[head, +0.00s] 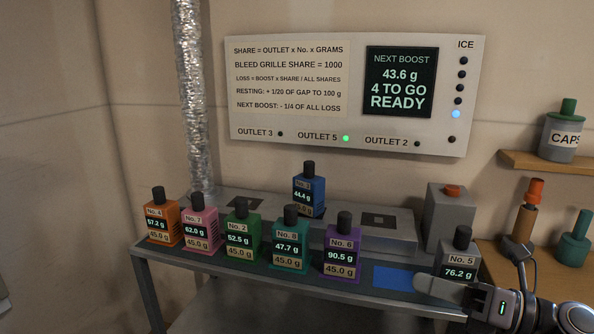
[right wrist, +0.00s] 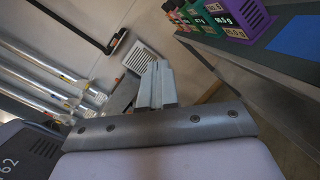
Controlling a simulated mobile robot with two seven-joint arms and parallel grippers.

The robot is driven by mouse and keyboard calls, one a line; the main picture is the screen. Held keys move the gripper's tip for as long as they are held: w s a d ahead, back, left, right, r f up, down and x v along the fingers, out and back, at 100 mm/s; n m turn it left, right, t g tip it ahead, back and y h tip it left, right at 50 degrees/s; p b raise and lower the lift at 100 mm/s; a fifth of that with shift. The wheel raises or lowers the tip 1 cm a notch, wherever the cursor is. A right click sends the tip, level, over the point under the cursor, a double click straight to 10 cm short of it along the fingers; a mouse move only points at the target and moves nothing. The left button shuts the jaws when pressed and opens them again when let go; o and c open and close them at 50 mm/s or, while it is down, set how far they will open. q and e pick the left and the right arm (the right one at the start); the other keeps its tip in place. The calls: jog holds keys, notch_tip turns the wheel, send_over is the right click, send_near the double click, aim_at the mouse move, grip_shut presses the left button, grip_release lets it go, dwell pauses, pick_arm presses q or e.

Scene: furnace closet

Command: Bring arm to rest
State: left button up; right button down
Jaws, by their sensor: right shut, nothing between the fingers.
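My right gripper (head: 428,285) is at the lower right of the head view, in front of the grey No. 5 bottle (head: 458,259) and beside the blue patch (head: 397,278) on the bench. Its fingers (right wrist: 157,82) are together and empty in the right wrist view. It hides the lower part of the No. 5 bottle. My right arm comes in from the right edge. My left gripper is not in the head view.
A bench (head: 235,269) bears a front row of bottles, orange (head: 161,222) to purple (head: 341,251), with a blue bottle (head: 308,192) behind. A grey box with an orange button (head: 448,214) stands behind No. 5. A wall panel (head: 350,143) reads READY. A wooden shelf is at right (head: 560,165).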

jog(key=s+f+m+t+h, duration=0.2)
jog(key=f+m+t+h, duration=0.25)
jog(key=f+m, duration=0.65)
jog(key=s+f+m+t+h, duration=0.3)
jog(key=f+m+h, duration=0.25)
jog(key=m, duration=0.85)
jog(key=s+a+f+m+g+h, duration=0.2)
jog(key=s+f+m+g, duration=0.5)
jog(key=s+f+m, duration=0.5)
notch_tip(320, 180, down, 4)
jog(key=shift+s+f+h, duration=0.1)
jog(key=shift+s+h, duration=0.6)
jog(key=shift+s, duration=0.05)
